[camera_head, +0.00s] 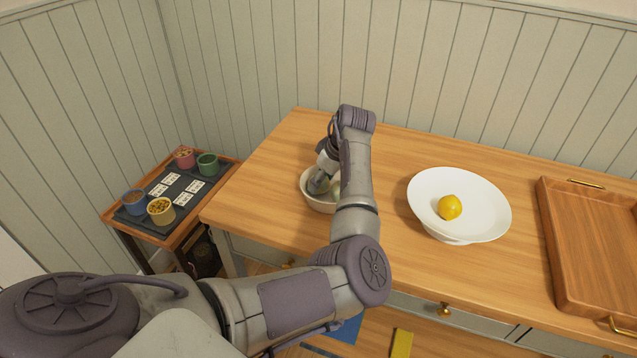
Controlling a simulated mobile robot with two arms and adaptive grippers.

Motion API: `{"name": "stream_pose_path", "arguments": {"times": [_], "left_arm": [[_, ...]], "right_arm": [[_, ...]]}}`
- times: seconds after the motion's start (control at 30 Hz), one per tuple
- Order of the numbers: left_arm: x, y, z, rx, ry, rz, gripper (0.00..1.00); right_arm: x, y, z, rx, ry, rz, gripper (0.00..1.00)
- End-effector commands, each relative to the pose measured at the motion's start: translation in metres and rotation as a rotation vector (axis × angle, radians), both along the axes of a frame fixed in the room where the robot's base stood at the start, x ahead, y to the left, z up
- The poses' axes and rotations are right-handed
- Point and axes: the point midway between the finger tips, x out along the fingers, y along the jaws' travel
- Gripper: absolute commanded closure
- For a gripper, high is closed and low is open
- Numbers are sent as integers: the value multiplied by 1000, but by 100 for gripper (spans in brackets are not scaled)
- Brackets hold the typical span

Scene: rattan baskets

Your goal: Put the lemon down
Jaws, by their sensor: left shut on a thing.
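A yellow lemon (450,207) lies in a wide white bowl (483,191) on the wooden counter, right of my left arm. My left gripper (318,187) points down into a small cream bowl (321,207) on the counter's left part. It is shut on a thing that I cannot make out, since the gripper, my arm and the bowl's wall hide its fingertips. The lemon in the white bowl is apart from this gripper. My right gripper is not in view.
A wooden tray (592,292) with brass handles stands at the counter's right. At the left, a low side table holds a dark tray (130,219) with several coloured pots and small white cards. The counter (283,137) is bare behind the cream bowl.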

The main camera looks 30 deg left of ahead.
Motion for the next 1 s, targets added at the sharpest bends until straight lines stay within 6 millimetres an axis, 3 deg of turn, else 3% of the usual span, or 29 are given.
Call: {"name": "stream_pose_path", "arguments": {"times": [0.07,0.1,0.13,0.57,1.0], "left_arm": [[0,-1,1,0,-1,-1,89],[0,-1,1,-1,0,-2,41],[0,-1,1,-1,0,-2,36],[1,-4,9,0,-2,-3,36],[-2,-36,89,0,-4,-4,36]], "right_arm": [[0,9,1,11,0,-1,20],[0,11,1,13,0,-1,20],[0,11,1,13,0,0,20],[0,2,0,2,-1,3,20],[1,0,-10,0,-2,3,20]]}}
